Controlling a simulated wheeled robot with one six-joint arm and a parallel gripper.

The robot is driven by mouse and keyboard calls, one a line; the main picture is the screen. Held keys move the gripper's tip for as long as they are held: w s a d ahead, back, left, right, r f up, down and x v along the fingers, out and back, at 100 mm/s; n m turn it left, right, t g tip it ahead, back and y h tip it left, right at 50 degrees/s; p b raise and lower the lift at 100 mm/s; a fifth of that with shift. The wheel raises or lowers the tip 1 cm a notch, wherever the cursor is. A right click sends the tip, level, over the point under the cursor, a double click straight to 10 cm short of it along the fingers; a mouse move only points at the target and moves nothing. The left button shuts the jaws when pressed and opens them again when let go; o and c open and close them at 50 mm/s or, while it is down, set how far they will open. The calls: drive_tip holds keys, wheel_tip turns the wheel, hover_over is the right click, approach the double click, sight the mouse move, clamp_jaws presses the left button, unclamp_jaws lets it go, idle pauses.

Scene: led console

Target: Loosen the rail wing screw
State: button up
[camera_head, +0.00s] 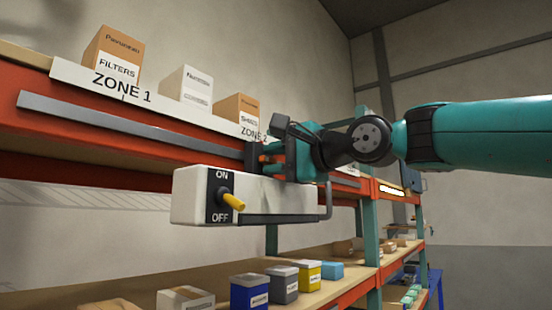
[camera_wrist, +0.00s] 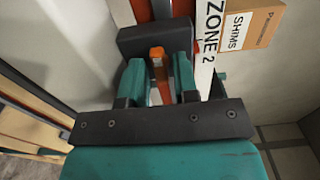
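The orange wing screw (camera_wrist: 156,54) shows upright in the wrist view, in front of a dark clamp block (camera_wrist: 156,38). My gripper (camera_wrist: 158,72) has its two teal fingers on either side of the screw, with narrow gaps visible, so it looks open around it rather than shut. In the head view my gripper (camera_head: 277,158) is at the right end of the clamp, and the orange screw is mostly hidden by it. The clamp sits on the grey rail (camera_head: 130,123), above the white console box (camera_head: 190,196) with a yellow ON/OFF lever (camera_head: 233,202) pointing toward OFF.
An orange shelf beam runs behind the rail. Boxes labelled FILTERS (camera_head: 113,52) and SHIMS (camera_head: 237,108) stand on the shelf above. A grey bent handle (camera_head: 328,200) is at the console's right end. Several small bins stand on the lower shelf (camera_head: 345,278).

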clamp_jaws()
